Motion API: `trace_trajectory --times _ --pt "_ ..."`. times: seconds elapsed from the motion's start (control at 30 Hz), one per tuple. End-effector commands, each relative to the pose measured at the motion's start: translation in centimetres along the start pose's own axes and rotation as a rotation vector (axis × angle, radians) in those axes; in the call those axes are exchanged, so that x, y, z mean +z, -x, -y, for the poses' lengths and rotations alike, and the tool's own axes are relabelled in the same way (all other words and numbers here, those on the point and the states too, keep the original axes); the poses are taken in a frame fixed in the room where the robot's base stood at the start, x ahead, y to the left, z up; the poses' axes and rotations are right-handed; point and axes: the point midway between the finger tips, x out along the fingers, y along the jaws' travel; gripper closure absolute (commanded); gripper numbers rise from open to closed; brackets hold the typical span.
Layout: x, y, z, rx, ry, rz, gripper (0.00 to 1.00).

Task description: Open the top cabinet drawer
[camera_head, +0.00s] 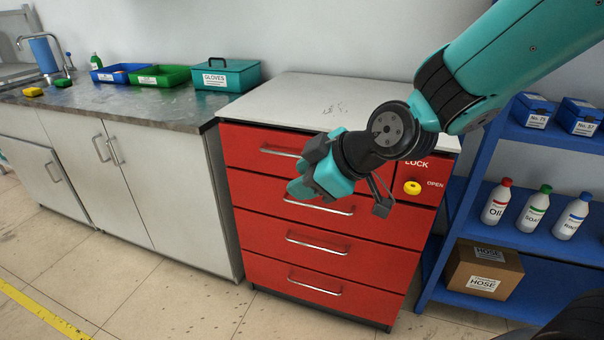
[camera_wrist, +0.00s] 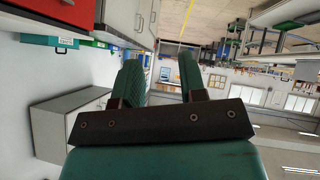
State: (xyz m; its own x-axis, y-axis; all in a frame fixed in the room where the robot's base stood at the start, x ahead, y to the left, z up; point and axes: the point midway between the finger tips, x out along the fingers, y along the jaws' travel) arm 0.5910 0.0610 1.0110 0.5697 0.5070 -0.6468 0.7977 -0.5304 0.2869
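The red cabinet (camera_head: 318,240) stands in the middle of the head view, with several drawers, each with a silver bar handle. The top drawer (camera_head: 245,146) looks closed; its handle (camera_head: 280,152) shows to the left of my gripper. At the cabinet's upper right is a lock panel with a yellow knob (camera_head: 412,187), between the words LOCK and OPEN. My gripper (camera_head: 303,187) hangs in front of the upper drawers and hides part of them. In the wrist view my gripper (camera_wrist: 160,62) has its two teal fingers apart with nothing between them. I cannot tell its exact distance from the drawer fronts.
A grey counter (camera_head: 150,112) with bins (camera_head: 228,75) and a sink is at left. A blue shelf (camera_head: 545,243) with bottles (camera_head: 497,203) and a hose box (camera_head: 482,270) stands close on the right. The cabinet's white top (camera_head: 300,97) is bare. The floor (camera_head: 170,300) in front is clear.

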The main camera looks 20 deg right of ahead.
Motion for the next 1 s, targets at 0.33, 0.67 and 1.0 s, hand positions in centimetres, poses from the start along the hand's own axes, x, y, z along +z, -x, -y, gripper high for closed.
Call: trace_trajectory --times 0.33,0.67,1.0 --pt "10.4 -9.6 -10.1 0.637 0.631 0.007 0.62" --pt "11.3 -10.5 -12.9 0.771 0.766 0.073 0.62" --pt "9.8 -16.0 -17.6 0.771 0.765 0.071 0.62"
